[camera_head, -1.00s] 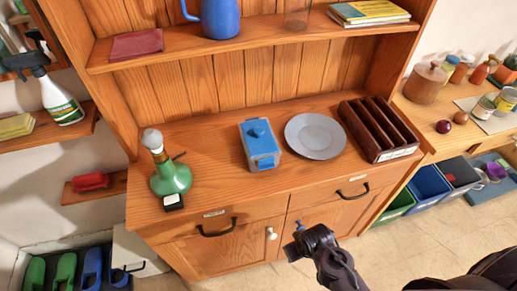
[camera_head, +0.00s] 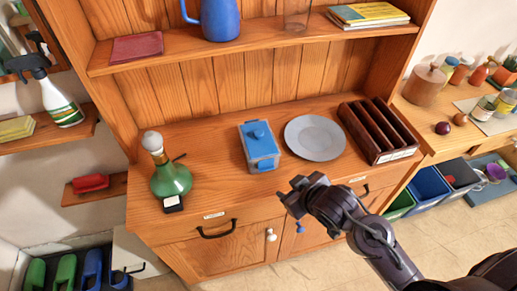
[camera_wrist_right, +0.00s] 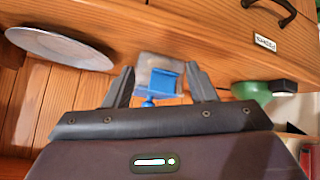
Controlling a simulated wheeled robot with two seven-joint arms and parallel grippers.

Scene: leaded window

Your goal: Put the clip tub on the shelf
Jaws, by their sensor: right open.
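The clip tub (camera_head: 259,145) is a small box with a blue lid, a blue knob and a blue front clip. It stands on the wooden dresser top, left of a grey plate. In the right wrist view the tub (camera_wrist_right: 160,76) shows between the two open fingers, beyond their tips. My right gripper (camera_head: 288,192) is open and empty, in front of the dresser's edge, below and right of the tub. The shelf (camera_head: 260,46) runs across the dresser above the tub. My left gripper is not in view.
The grey plate (camera_head: 315,138) lies right of the tub, with a dark brown rack (camera_head: 379,130) beyond it. A green bottle (camera_head: 170,177) stands at the left. The shelf holds a red book (camera_head: 136,47), a blue jug (camera_head: 220,18) and stacked books (camera_head: 368,13); shelf room between book and jug is narrow.

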